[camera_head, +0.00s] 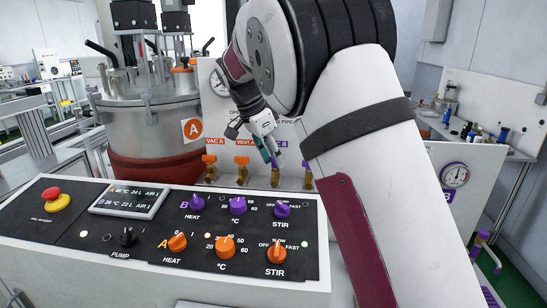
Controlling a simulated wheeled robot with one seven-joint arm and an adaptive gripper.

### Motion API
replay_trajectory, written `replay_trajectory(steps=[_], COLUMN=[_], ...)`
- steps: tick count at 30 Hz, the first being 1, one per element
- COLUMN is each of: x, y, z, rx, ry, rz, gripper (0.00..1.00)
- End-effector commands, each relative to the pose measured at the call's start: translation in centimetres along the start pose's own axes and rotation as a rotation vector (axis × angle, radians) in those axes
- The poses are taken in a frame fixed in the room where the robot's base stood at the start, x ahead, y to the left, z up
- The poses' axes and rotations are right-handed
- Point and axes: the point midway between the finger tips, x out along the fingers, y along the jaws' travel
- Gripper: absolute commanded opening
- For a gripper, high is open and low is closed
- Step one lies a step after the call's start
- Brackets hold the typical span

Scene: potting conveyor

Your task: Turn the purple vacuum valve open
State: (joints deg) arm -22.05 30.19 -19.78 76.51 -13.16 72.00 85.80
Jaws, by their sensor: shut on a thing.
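My gripper (270,155) is small in the view, reaching down from the upper left of my arm to the valve row behind the control panel. It is shut on the handle of a purple valve (275,168), the third from the left in that row. The fingers hide much of the handle, so I cannot tell its exact angle. The brass body of this valve (275,181) shows below the fingers. A second purple valve (308,180) stands just to its right, partly beside my arm. The label above the held valve is mostly covered; a purple "B" shows.
Two orange valves (209,161) (242,163), labelled VAC A and VENT A, stand left of the held one. The control panel (300,262) with knobs and a red stop button (51,194) lies in front. Steel vessel A (150,125) stands at left. My arm hides the right middle.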

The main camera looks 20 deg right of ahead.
Motion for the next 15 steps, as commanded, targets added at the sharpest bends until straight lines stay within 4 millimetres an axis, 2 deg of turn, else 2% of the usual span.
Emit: replay_trajectory(steps=[15], x=[0.10], y=[-0.36], z=[-0.02], rx=[0.357], ry=[0.000], rz=[0.146], gripper=[0.06])
